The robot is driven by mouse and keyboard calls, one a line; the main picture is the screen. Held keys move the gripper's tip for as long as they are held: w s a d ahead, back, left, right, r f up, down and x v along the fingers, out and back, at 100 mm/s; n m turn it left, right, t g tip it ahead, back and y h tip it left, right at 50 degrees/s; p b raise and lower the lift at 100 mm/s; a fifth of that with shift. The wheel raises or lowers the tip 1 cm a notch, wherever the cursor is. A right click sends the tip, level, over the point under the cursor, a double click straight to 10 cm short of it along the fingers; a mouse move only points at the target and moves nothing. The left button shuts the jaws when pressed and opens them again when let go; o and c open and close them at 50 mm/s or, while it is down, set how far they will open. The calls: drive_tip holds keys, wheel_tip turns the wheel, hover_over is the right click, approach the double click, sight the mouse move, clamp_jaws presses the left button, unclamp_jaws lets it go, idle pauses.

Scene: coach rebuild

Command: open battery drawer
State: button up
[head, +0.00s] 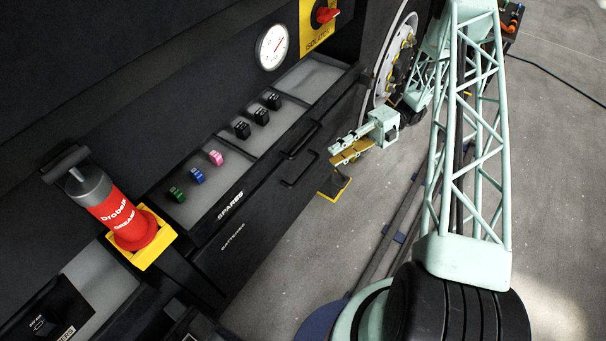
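The battery drawer (233,236) is the lower black front lettered "BATTERIES" on the coach side. It looks closed, with its front directly below the "SPARES" front. Its black bar handle (300,170) stands out near the right end. My gripper (333,154) is to the right of this handle, apart from it in the picture, with its fingers pointing left. It shows a pale green part and an ochre part below. It holds nothing that I can make out, and the finger gap is too small to judge.
The spares drawer (231,204) above has its own handle (301,139); small black and coloured blocks sit in the grey tray area. A wheel (400,58) is beyond my gripper. Grey floor lies right.

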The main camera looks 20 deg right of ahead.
sight(303, 173)
drive_tip(key=shift+b+x, duration=0.9)
drive_tip(key=shift+x, duration=6)
drive_tip(key=shift+r, duration=0.1)
clamp_jaws()
